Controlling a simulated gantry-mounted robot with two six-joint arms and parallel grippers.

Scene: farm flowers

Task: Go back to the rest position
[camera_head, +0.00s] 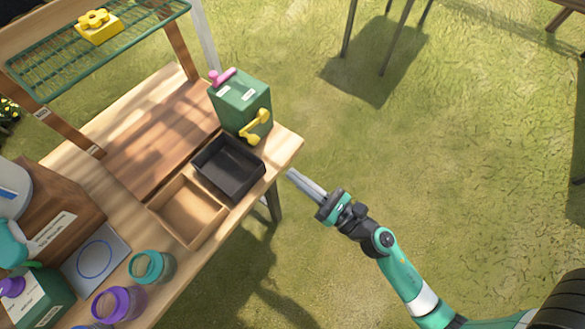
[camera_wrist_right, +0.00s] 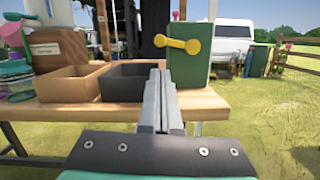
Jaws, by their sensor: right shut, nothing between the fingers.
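My right gripper (camera_head: 306,184) is shut and empty in the head view. It is off the right edge of the wooden table (camera_head: 285,150), over the grass, with its fingers pointing towards the table. In the right wrist view its fingers (camera_wrist_right: 158,100) are together, with nothing between them, in front of the table edge. My left gripper is not in view.
A black tray (camera_head: 228,168) and a wooden tray (camera_head: 187,211) lie near the table's right edge. A green box (camera_head: 238,103) with a yellow handle (camera_head: 257,126) stands behind them. Jars (camera_head: 152,267) stand at the front. The grass (camera_head: 420,140) around my right arm is open.

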